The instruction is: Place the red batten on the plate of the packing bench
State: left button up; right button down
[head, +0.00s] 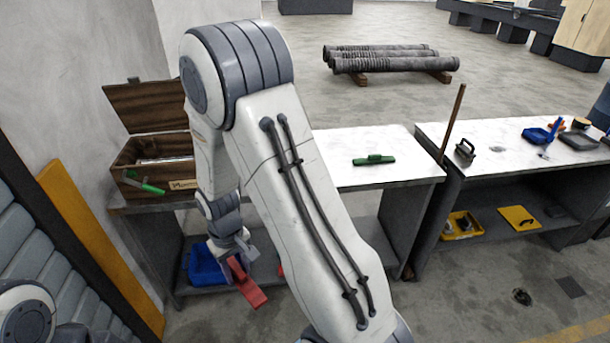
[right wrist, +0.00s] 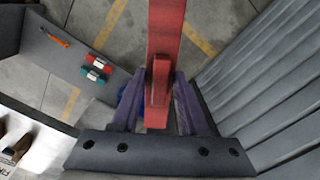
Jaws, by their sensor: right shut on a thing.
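My right gripper (head: 236,262) is shut on the red batten (head: 248,285), in front of the lower shelf of the left bench. In the right wrist view the red batten (right wrist: 165,40) runs up from between the two purple-grey fingers. The left bench (head: 395,145) has a white top, partly hidden by my right arm. I cannot pick out a separate plate on it, nor tell which bench is the packing bench. My left gripper is not in view.
A green object (head: 374,160) lies on the left bench's top. An open wooden chest (head: 155,160) stands at its left end, and a blue bin (head: 203,266) is on its lower shelf. The right bench (head: 500,150) holds tools. A brown stick (head: 452,122) stands between the benches.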

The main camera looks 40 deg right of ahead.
aim_at(407, 158)
jog(key=k, duration=0.5)
jog(key=z, duration=2.65)
jog(key=i, duration=2.4)
jog(key=u, duration=2.6)
jog(key=i, duration=0.5)
jog(key=u, duration=0.05)
